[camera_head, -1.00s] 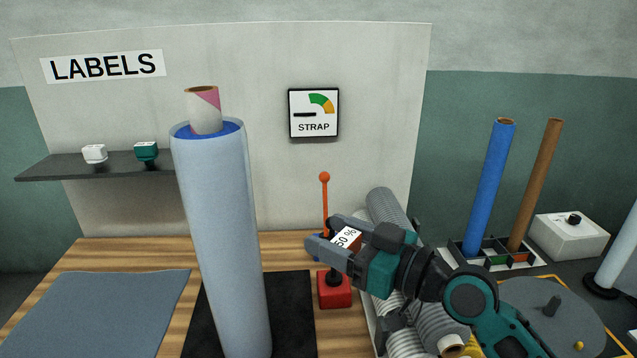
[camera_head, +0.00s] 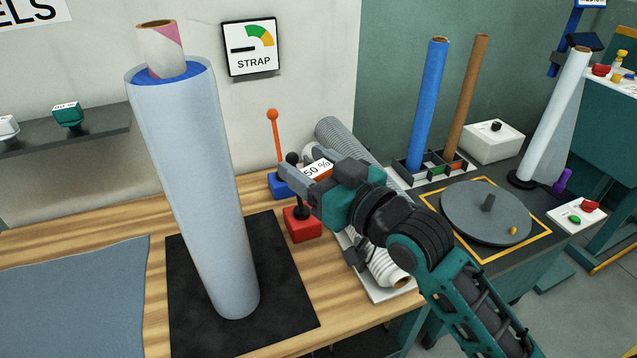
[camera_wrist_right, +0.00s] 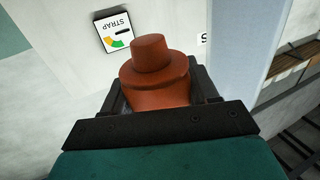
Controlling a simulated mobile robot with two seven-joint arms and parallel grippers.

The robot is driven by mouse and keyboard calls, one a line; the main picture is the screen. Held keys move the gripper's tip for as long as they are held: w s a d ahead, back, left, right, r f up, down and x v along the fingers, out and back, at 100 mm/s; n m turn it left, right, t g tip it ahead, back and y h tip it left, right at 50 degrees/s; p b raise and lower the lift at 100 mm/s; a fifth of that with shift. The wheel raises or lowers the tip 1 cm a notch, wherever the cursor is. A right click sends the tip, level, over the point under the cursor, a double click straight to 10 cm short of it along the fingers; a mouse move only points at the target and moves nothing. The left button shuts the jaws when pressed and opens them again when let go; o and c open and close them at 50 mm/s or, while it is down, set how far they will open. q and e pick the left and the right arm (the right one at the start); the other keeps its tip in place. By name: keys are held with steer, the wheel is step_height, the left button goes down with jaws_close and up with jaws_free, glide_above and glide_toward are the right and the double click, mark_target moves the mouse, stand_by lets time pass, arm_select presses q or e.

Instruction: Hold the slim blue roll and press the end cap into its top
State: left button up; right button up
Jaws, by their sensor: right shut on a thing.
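The slim blue roll (camera_head: 427,105) stands upright in a divided rack at the back right in the head view, with an open top. My right gripper (camera_head: 300,180) is left of it and well apart, over the lever boxes. In the right wrist view an orange-brown stepped end cap (camera_wrist_right: 155,80) sits between the jaws, and my gripper is shut on it. Its narrow end points away from the wrist. In the head view the cap is mostly hidden by the gripper and a "50 %" label. My left gripper is not in view.
A thick pale-blue wrapped roll (camera_head: 195,190) stands on a black mat (camera_head: 285,300) left of my gripper. Red (camera_head: 302,225) and blue lever boxes are close by the gripper. A brown tube (camera_head: 467,95) stands beside the blue roll. A grey turntable (camera_head: 487,215) lies before the rack.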

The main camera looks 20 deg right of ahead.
steer(key=w+d+r+m+t+h, duration=0.1)
steer(key=d+r+m+h, duration=0.2)
steer(key=r+h, duration=0.3)
steer(key=shift+w+d+r+m+h, duration=0.15)
steer(key=shift+w+r+m+h, duration=0.2)
steer(key=shift+r+m, duration=0.3)
stand_by(0.4)
steer(key=shift+w, duration=0.1)
